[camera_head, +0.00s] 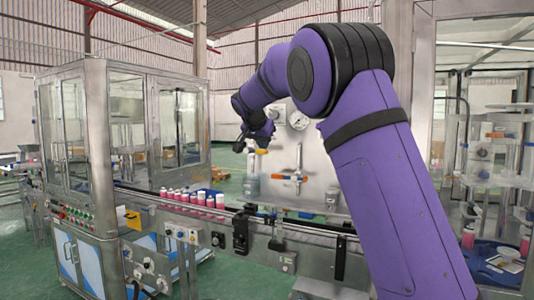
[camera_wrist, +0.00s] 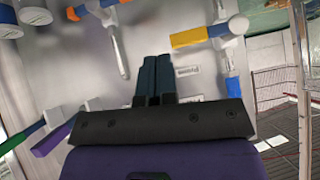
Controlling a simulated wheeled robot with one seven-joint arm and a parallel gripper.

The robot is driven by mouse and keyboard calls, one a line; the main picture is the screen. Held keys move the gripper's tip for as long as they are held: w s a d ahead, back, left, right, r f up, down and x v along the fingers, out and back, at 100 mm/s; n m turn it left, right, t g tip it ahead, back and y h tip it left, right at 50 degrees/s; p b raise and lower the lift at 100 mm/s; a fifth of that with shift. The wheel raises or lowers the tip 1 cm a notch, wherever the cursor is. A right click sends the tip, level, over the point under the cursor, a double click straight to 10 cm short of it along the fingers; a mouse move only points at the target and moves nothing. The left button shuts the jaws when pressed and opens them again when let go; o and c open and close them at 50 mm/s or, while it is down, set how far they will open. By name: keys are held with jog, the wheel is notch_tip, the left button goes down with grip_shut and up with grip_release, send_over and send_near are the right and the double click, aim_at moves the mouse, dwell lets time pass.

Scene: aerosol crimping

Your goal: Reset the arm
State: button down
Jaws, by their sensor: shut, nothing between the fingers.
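My purple arm reaches up from the lower right and bends over to the left in the head view. My gripper (camera_head: 241,145) hangs at its end, in front of the grey panel and above the conveyor, touching nothing that I can see. In the wrist view my gripper (camera_wrist: 153,62) shows two dark blue fingers lying side by side, shut and empty. Beyond them is the panel with a yellow and blue valve handle (camera_wrist: 203,36) and a thin metal rod (camera_wrist: 118,52).
A conveyor (camera_head: 180,208) runs below with several pink, white-capped cans (camera_head: 210,199). A glass-walled machine (camera_head: 84,150) stands at the left. A second glazed station (camera_head: 490,140) stands at the right.

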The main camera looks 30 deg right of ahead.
jog(key=shift+s+a+r, duration=0.3)
jog(key=shift+a+r, duration=0.1)
jog(key=shift+r, duration=0.05)
jog(key=s+f+n+y, duration=0.3)
jog(key=s+n+y, duration=0.2)
jog(key=s, duration=2)
jog(key=s+a+f+n, duration=0.2)
jog(key=s+f, duration=0.1)
jog(key=s, duration=0.4)
jog(key=s+a+f+n+y, duration=0.1)
jog(key=s+a+f+n, duration=0.1)
jog(key=s, duration=0.6)
jog(key=s+a+f+n+g, duration=0.1)
jog(key=s+a+f, duration=0.3)
jog(key=s, duration=0.4)
jog(key=shift+s+f+n, duration=0.15)
jog(key=shift+f+n, duration=0.35)
jog(key=shift+f, duration=0.3)
jog(key=shift+d, duration=0.1)
